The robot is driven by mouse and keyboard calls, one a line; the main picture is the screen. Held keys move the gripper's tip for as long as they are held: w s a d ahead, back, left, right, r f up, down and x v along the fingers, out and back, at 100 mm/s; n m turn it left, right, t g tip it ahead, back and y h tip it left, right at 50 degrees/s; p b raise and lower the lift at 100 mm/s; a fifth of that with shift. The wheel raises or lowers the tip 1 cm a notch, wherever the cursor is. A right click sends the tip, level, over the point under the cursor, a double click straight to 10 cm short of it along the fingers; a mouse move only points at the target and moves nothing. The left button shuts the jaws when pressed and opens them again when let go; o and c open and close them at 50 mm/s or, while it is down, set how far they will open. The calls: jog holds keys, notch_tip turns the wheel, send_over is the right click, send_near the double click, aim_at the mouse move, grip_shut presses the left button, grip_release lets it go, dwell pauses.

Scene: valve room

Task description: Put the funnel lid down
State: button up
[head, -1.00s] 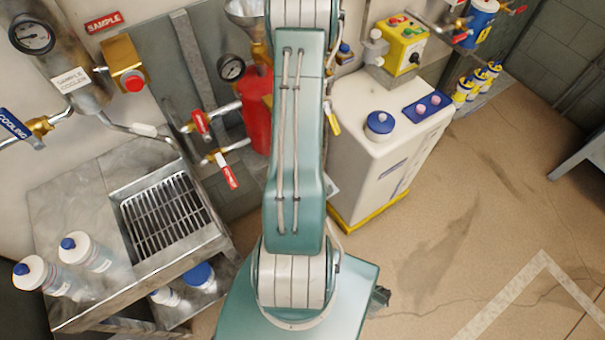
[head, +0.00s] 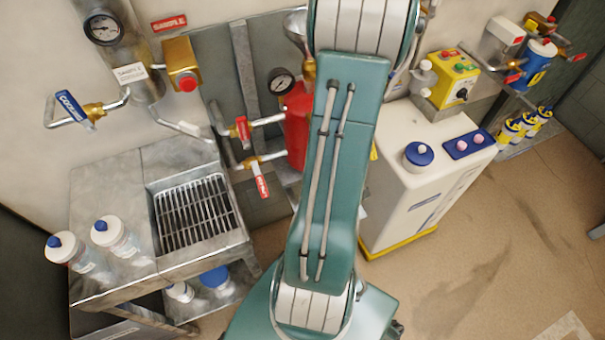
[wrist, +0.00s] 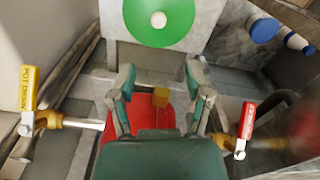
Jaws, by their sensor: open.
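In the wrist view a green disc (wrist: 160,22) with a small pale knob in its middle lies on a light grey flat surface, partly cut by the top edge. It looks like the funnel lid, though I cannot be sure. My gripper (wrist: 160,74) is open with nothing between its fingers, and the disc is beyond its fingertips, apart from them. In the head view a metal funnel (head: 296,24) shows at the top, mostly hidden by my arm. My gripper and the green disc are not visible in the head view.
A red vessel (head: 297,120) stands behind my arm; red-handled valves (head: 260,182) stick out beside it. At left is a metal bench with a drain grate (head: 197,212) and bottles (head: 115,235). At right is a white cabinet (head: 415,195). The floor at right is clear.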

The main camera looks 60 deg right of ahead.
jog(key=w+a+r+n+t+h, duration=0.1)
jog(key=w+a+r, duration=0.5)
jog(key=w+r, duration=0.25)
jog(key=w+a+r+n+t+h, duration=0.1)
jog(key=w+a+r, duration=0.55)
jog(key=r, duration=0.25)
jog(key=s+a+r+n+t+y, duration=0.1)
jog(key=s+a+r+t+y, duration=0.1)
jog(key=a+r, duration=1.1)
jog(key=s+a+t, duration=0.1)
jog(key=a, duration=0.3)
jog(key=shift+n+t, duration=0.3)
jog(key=shift+n, duration=0.1)
jog(key=shift+c, duration=0.4)
